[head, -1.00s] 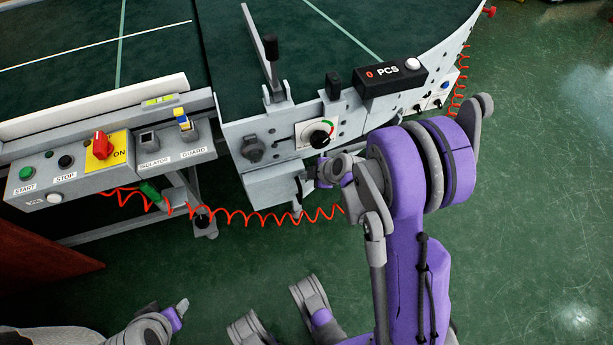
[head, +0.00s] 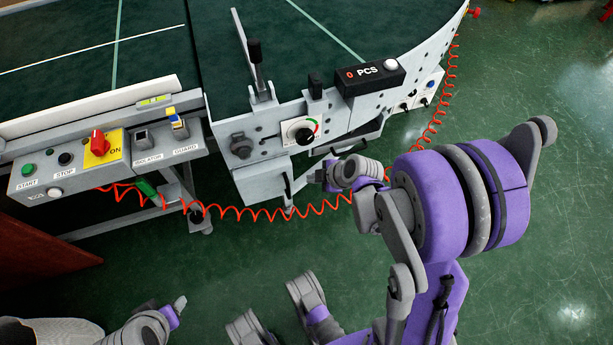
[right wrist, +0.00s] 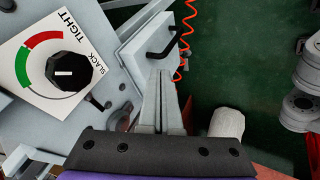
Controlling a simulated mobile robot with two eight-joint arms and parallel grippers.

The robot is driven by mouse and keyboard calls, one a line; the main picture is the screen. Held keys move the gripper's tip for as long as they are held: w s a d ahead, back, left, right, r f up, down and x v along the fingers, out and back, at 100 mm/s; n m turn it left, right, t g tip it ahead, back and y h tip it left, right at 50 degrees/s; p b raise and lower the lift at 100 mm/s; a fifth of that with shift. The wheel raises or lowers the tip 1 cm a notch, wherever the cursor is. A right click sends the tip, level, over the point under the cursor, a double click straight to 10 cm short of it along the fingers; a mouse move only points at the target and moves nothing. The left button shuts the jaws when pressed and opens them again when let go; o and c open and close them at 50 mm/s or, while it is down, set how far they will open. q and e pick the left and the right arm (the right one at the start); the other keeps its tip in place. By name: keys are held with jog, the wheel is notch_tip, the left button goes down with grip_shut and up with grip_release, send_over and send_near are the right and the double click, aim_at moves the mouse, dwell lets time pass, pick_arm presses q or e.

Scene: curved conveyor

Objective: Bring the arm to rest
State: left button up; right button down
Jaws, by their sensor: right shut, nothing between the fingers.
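My right arm reaches in from the lower right in the head view, its purple and grey joints raised over the green floor. My right gripper (head: 314,177) is at the front of the conveyor's end panel, below the tension dial (head: 299,131). It is shut and empty; the right wrist view shows its two fingers (right wrist: 160,88) together. The dial also shows in the right wrist view (right wrist: 69,71), left of the fingers and apart from them. My left gripper (head: 179,304) is low at the bottom left, over the floor; its fingers are too small to tell.
The conveyor (head: 150,60) fills the upper left. A control box (head: 70,160) with a red switch stands at its left front. A "0 PCS" counter (head: 370,77) sits on the end panel. A coiled red cable (head: 250,213) hangs close to my right gripper. Floor (head: 540,240) at right is clear.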

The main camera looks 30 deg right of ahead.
jog(key=shift+s+r, duration=0.15)
jog(key=shift+r, duration=0.05)
jog(key=s+a+r+m+g+h, duration=0.1)
jog(key=s+a+r+m, duration=0.4)
jog(key=s+m, duration=0.15)
jog(key=s+a+r+m+g+h, duration=0.1)
jog(key=s+a+r+m, duration=0.4)
jog(key=s, duration=0.3)
pick_arm(q)
notch_tip(320, 180, up, 20)
jog(key=w+p, duration=0.2)
jog(key=p, duration=1.5)
jog(key=shift+t, duration=0.4)
pick_arm(e)
notch_tip(320, 180, up, 19)
jog(key=w+m, duration=0.1)
jog(key=w, duration=0.1)
jog(key=shift+w+d+r, duration=0.15)
jog(key=shift+d+r, duration=0.05)
jog(key=shift+d, duration=0.25)
